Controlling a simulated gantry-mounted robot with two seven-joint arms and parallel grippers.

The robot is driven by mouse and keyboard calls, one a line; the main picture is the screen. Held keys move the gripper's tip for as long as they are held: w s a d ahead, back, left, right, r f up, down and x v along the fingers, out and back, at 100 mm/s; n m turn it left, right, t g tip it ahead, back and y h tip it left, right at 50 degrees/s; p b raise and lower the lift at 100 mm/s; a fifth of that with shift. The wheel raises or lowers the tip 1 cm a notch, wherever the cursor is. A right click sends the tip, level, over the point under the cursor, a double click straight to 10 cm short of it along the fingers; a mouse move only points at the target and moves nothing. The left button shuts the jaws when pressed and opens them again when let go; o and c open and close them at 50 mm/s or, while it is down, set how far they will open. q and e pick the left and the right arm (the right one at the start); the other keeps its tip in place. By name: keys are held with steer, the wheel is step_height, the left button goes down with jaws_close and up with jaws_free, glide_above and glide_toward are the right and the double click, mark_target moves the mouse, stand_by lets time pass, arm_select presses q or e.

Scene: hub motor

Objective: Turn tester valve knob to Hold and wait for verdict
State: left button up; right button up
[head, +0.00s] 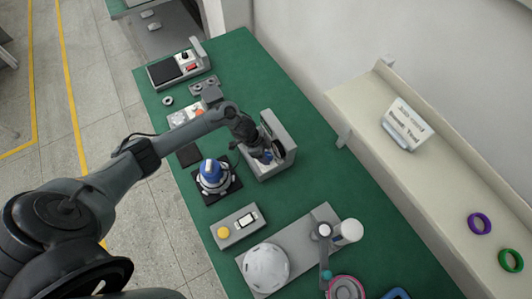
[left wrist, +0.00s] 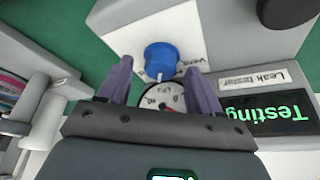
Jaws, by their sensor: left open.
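The leak tester (head: 283,129) is a grey box unit on the green bench in the head view. In the left wrist view its blue valve knob (left wrist: 161,59) stands on a white panel with partly hidden lettering, above a round pressure gauge (left wrist: 162,97). The tester's display (left wrist: 266,112) reads "Testing" in green, upside down or mirrored in this view. My left gripper (left wrist: 159,72) is open, with its purple-grey fingers on either side of the knob. I cannot tell whether they touch it. In the head view the left gripper (head: 264,156) is at the tester's front. The right gripper is not in view.
A stand with a blue-topped part (head: 211,171) is just left of the tester. A box with a yellow button (head: 237,226) and a fixture with a white round cover (head: 266,268) are nearer. A shelf (head: 440,160) with a sign and coloured rings runs along the right.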

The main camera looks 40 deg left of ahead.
arm_select(q)
steer(key=v, duration=1)
steer(key=shift+p, duration=0.35)
steer(key=shift+a, duration=0.1)
